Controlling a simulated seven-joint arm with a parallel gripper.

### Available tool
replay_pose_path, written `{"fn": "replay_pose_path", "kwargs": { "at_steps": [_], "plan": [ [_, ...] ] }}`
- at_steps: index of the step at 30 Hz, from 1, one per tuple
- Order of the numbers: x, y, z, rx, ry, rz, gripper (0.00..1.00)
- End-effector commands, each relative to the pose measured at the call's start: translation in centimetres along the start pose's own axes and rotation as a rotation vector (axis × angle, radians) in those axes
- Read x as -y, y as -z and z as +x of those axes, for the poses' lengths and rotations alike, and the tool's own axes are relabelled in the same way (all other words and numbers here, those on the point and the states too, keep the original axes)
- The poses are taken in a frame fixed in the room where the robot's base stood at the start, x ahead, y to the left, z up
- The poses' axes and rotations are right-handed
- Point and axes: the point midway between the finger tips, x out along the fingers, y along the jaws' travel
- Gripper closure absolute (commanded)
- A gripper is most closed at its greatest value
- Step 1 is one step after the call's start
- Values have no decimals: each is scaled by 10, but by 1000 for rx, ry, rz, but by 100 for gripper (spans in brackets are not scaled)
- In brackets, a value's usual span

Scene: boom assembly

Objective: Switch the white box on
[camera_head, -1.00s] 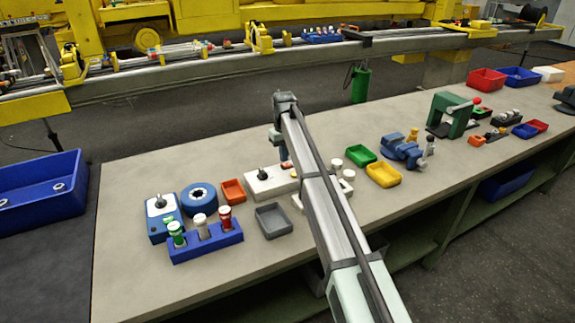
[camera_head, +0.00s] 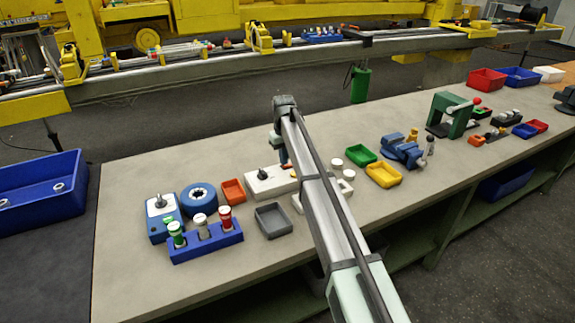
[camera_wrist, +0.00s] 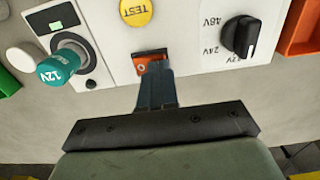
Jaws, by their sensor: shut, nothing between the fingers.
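The white box (camera_head: 268,187) lies on the bench with a black knob on top, partly hidden behind my arm. In the wrist view, the white box (camera_wrist: 205,50) shows a yellow TEST button (camera_wrist: 136,11), a black knob (camera_wrist: 241,37) marked 24V and 48V, and a red-orange switch (camera_wrist: 146,60) in a dark frame. My gripper (camera_wrist: 155,72) is shut and empty, its fingertips at the switch and covering part of it. I cannot tell whether they touch it. In the head view, my gripper (camera_head: 284,158) is low over the box.
In the wrist view, a panel with a teal 12V plug (camera_wrist: 57,69) stands close on the left, and an orange tray (camera_wrist: 302,30) on the right. In the head view, a grey tray (camera_head: 272,220), blue rack (camera_head: 207,241) and green tray (camera_head: 361,154) are nearby.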

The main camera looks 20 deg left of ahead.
Motion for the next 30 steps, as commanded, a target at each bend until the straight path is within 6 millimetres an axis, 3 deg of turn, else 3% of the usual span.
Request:
{"fn": "replay_pose_path", "kwargs": {
  "at_steps": [19,30],
  "plan": [
    [0,0,8,1,0,0,100],
    [0,0,-11,0,0,0,100]
  ]
}}
